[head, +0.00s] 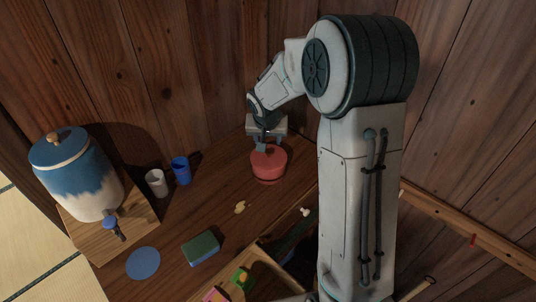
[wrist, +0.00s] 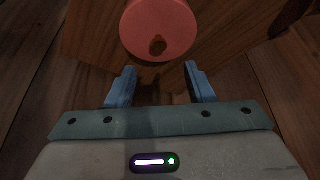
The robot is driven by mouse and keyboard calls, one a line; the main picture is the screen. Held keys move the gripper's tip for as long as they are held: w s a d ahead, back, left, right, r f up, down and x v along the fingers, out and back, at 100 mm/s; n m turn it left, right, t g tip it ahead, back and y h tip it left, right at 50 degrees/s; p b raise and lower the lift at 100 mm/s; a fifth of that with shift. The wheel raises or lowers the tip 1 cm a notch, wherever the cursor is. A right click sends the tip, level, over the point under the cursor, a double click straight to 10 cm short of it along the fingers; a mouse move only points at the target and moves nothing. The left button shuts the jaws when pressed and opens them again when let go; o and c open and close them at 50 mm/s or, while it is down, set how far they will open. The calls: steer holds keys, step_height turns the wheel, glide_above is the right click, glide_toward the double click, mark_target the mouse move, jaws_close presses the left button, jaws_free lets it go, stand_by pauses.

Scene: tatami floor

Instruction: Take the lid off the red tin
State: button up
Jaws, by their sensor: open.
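The red tin (head: 269,164) stands upright on the wooden surface close to the plank wall. In the wrist view its round red lid (wrist: 160,27) fills the top middle, with a small dark brown knob (wrist: 158,46) on it. My gripper (head: 263,147) is at the tin's wall side in the head view, partly covering its top edge. In the wrist view my gripper (wrist: 158,70) is open, its two blue fingers apart with nothing between them. The lid and knob lie beyond the fingertips. Whether the fingers touch the tin I cannot tell.
A blue-and-white dispenser (head: 76,178) stands on a wooden stand at left, with a white cup (head: 157,183) and a blue cup (head: 181,170) beside it. A blue disc (head: 143,263), a green-and-blue block (head: 201,248) and a small yellow item (head: 240,207) lie in front. An open wooden box (head: 262,262) is nearest.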

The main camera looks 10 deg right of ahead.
mark_target(268, 152)
steer(key=x, duration=0.2)
steer(key=shift+w+f, duration=0.15)
steer(key=shift+f, duration=0.15)
steer(key=shift+p+x, duration=0.65)
steer(key=shift+x, duration=2.45)
steer(key=shift+d, duration=0.1)
jaws_close()
